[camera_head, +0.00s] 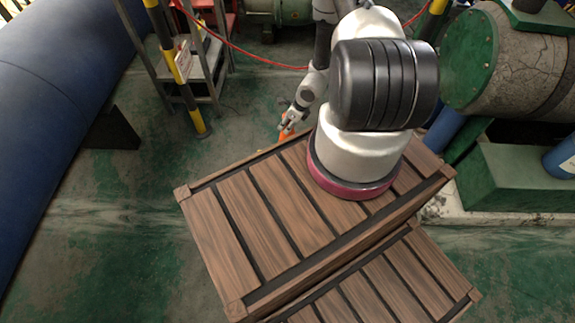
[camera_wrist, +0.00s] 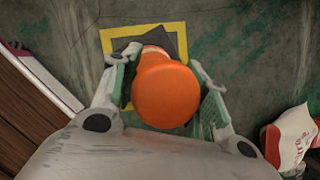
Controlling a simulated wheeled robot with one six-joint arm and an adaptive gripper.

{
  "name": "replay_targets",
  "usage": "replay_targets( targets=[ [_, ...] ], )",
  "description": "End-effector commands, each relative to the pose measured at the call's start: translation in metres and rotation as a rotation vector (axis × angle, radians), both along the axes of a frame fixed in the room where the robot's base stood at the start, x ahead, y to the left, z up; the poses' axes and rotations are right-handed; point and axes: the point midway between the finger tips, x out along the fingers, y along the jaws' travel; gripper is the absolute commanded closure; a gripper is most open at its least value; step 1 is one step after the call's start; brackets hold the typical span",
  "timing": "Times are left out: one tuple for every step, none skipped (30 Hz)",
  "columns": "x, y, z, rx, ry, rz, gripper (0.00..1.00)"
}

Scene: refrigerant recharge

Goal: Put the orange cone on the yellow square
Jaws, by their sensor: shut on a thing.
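In the wrist view the orange cone (camera_wrist: 166,95) is between the two fingers of my gripper (camera_wrist: 165,60), which is shut on it. I see the cone from its rounded top. A dark square (camera_wrist: 150,38), which looks like its base, shows behind it, turned at an angle. The yellow square (camera_wrist: 145,27) is an outline on the floor around that dark piece; the cone hides its near part. I cannot tell whether the base touches the floor. In the head view only a bit of the cone (camera_head: 286,133) shows under my gripper (camera_head: 289,122), past the wooden crate.
The slatted wooden crate (camera_head: 230,215) is close at the left in the wrist view (camera_wrist: 30,115). A red and white object (camera_wrist: 293,140) lies at the right there. Steps with yellow-black posts (camera_head: 170,60) and a large blue pipe (camera_head: 50,90) stand left. Green floor between is clear.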

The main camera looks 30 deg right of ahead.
Motion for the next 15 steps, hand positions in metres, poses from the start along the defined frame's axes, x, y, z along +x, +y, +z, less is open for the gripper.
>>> replay_targets(
  targets=[
    [-0.001,0.000,-0.008,0.001,0.000,-0.004,1.00],
    [-0.001,0.000,-0.014,0.001,0.001,-0.005,1.00],
    [-0.001,0.000,-0.021,0.001,0.001,-0.005,1.00],
    [-0.001,0.000,-0.026,0.001,0.000,-0.004,1.00],
    [-0.001,0.000,-0.031,0.001,0.000,-0.004,1.00],
    [0.000,0.000,-0.037,0.001,0.000,-0.004,1.00],
    [-0.001,0.000,-0.041,0.001,0.000,-0.004,1.00],
    [0.000,0.000,-0.045,0.001,0.000,-0.004,1.00],
    [0.000,0.000,-0.048,0.000,-0.001,-0.004,1.00],
    [0.000,0.000,-0.050,0.000,-0.001,-0.004,1.00],
    [0.000,0.000,-0.052,0.000,-0.001,-0.004,1.00],
    [0.000,0.000,-0.055,0.001,-0.001,-0.003,1.00],
    [0.000,0.000,-0.058,0.001,-0.001,-0.003,1.00],
    [0.000,0.000,-0.062,0.000,-0.001,-0.002,1.00],
    [-0.001,0.000,-0.067,0.000,-0.001,-0.002,1.00]
  ],
)
